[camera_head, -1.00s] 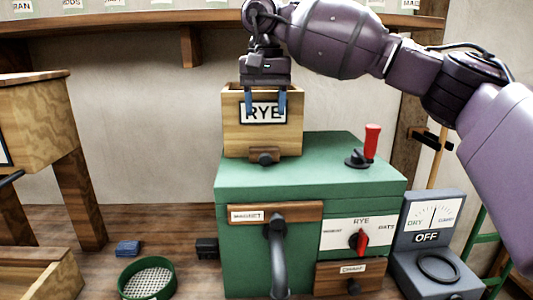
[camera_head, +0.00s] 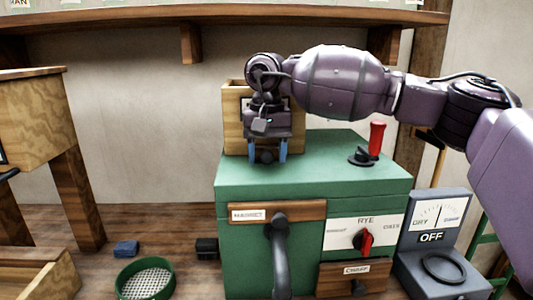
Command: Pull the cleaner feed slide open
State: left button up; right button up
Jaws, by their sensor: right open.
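The green cleaner (camera_head: 300,170) carries a wooden hopper (camera_head: 234,125) on its top. At the hopper's foot is the feed slide, with a dark knob (camera_head: 266,157). My right gripper (camera_head: 268,152) is in front of the hopper, pointing down. Its two blue fingers are open, one to each side of the knob. I cannot tell whether they touch it. The gripper hides the hopper's RYE label and most of the slide's front. My left gripper is not in view.
A red-handled lever (camera_head: 376,140) stands on the cleaner's top, right of the hopper. On the front are a magnet drawer (camera_head: 300,210), a red selector knob (camera_head: 366,241) and a chaff drawer (camera_head: 345,279). A grey meter (camera_head: 431,237) reading OFF stands at right.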

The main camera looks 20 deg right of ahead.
aim_at(269, 178)
grip_shut()
jog(key=shift+s, duration=0.15)
jog(key=s, duration=0.1)
jog(key=s+p, duration=0.1)
jog(key=s+a+p, duration=0.1)
jog(key=s, duration=0.1)
jog(key=shift+a+r, duration=0.1)
jog(key=shift+r, duration=0.2)
jog(key=shift+s+a+f+p, duration=0.1)
jog(key=shift+s+p, duration=0.25)
jog(key=shift+p, duration=0.05)
jog(key=shift+f, duration=0.25)
